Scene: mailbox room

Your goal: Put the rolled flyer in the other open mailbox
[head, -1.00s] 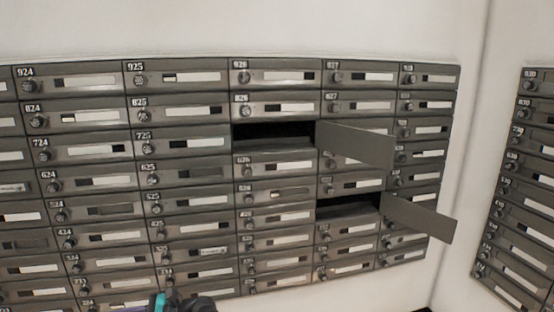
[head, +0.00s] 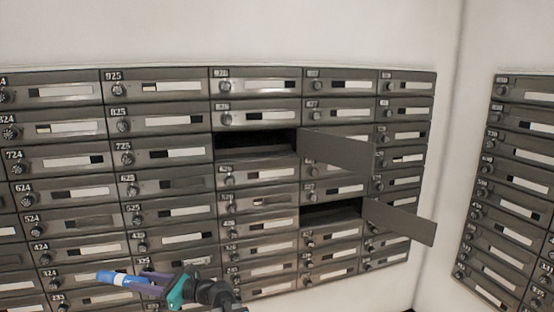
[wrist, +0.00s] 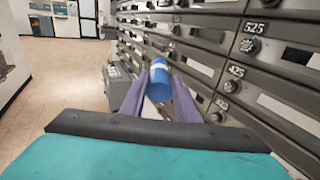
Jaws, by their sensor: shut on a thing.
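The rolled flyer is a blue roll with a white band (head: 112,279); it also shows in the wrist view (wrist: 158,88). My gripper (head: 143,283) is shut on it at the lower left of the head view, in front of the lower mailbox rows. In the wrist view the purple fingers of my gripper (wrist: 160,78) lie on both sides of the roll. Two mailboxes stand open: an upper one (head: 254,142) and a lower one (head: 330,213) to its right. Both are right of and above my gripper. Their dark insides hide any contents.
The upper door (head: 340,152) and lower door (head: 402,222) swing out to the right of their openings. Closed mailboxes surround them. Another bank of mailboxes (head: 510,190) is on the right wall. Open floor (wrist: 60,75) shows in the wrist view.

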